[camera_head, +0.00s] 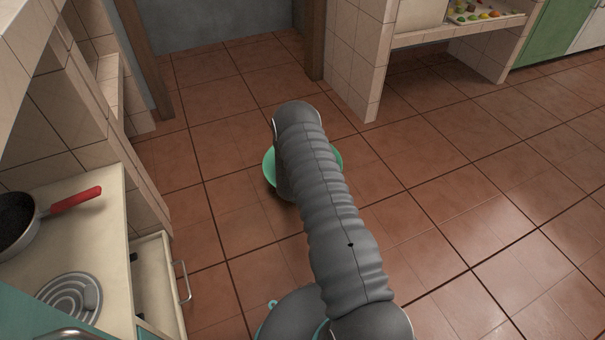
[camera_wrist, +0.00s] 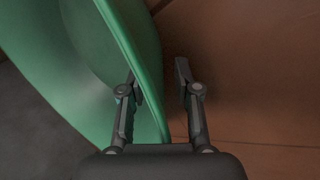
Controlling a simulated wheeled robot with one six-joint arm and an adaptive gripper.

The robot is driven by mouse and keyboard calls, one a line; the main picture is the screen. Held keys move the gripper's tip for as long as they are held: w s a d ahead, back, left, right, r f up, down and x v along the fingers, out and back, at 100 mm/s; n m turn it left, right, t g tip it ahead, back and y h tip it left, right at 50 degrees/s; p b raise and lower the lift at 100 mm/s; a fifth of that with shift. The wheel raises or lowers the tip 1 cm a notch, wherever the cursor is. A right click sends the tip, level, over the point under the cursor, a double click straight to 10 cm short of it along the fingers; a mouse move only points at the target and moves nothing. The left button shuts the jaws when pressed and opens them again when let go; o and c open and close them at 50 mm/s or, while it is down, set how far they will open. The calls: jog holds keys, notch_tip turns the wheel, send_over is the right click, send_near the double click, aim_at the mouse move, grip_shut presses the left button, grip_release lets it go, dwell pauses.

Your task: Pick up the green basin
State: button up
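The green basin (camera_head: 269,167) shows in the head view as a round rim on both sides of my arm, over the tiled floor. My arm hides its middle, and my gripper is hidden there too. In the wrist view the basin (camera_wrist: 70,60) fills the left side, its wall and rim running down between my fingers. My gripper (camera_wrist: 156,76) is open. The left finger overlaps the basin's inner side and the right finger is outside the rim over the floor. A gap shows between the right finger and the rim.
A counter (camera_head: 100,225) on the left bears a pan with a red handle (camera_head: 75,199) and a coil burner (camera_head: 70,298). An open drawer (camera_head: 156,285) juts out below. A tiled pillar (camera_head: 352,65) stands behind right. The floor (camera_head: 480,220) on the right is clear.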

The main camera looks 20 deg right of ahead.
jog(key=shift+f, duration=0.15)
grip_shut()
dwell(0.4)
